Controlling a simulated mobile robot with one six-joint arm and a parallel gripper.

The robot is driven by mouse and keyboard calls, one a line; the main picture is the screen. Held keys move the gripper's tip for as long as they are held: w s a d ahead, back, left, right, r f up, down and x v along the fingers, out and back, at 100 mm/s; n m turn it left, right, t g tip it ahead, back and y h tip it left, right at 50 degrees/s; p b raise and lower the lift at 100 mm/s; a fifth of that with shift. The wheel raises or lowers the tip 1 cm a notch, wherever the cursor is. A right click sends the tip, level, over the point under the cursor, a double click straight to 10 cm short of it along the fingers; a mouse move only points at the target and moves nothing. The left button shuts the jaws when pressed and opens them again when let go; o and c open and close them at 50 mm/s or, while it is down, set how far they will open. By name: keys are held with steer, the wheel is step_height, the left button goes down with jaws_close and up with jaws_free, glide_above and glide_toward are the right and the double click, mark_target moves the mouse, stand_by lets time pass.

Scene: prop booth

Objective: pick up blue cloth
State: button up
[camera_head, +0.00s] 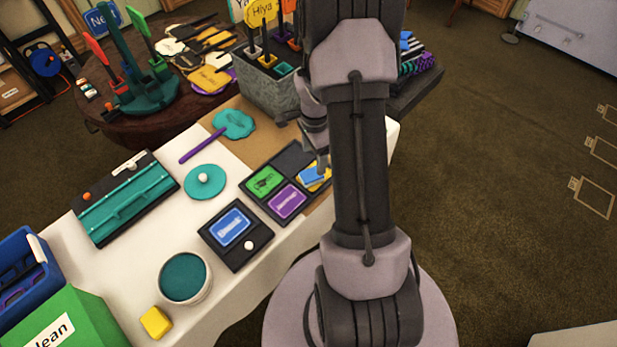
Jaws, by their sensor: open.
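A blue piece (310,176), which looks like the blue cloth, lies on a yellow patch in the right compartment of a dark divided tray (264,213). My gripper (321,167) points down right over this compartment, its tips close to the blue piece. It is open. My arm hides the compartment's right side, and I cannot tell whether the fingers touch the blue piece.
The same tray holds a green card (264,182) and a purple card (287,202). A black tray with a blue card (232,227), a teal-filled bowl (184,278) and a yellow block (156,322) stand nearer on the white table (118,290). A grey planter (266,90) stands behind.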

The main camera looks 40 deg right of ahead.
mark_target(312, 174)
steer(key=f+b, duration=0.1)
steer(key=f, duration=0.1)
steer(key=f+b, duration=0.1)
steer(key=f, duration=0.2)
steer(key=a+f+b, duration=0.1)
steer(key=f, duration=0.1)
steer(key=shift+s+f, duration=0.1)
steer(key=shift+f, duration=0.05)
steer(key=shift+r, duration=0.25)
jaws_close()
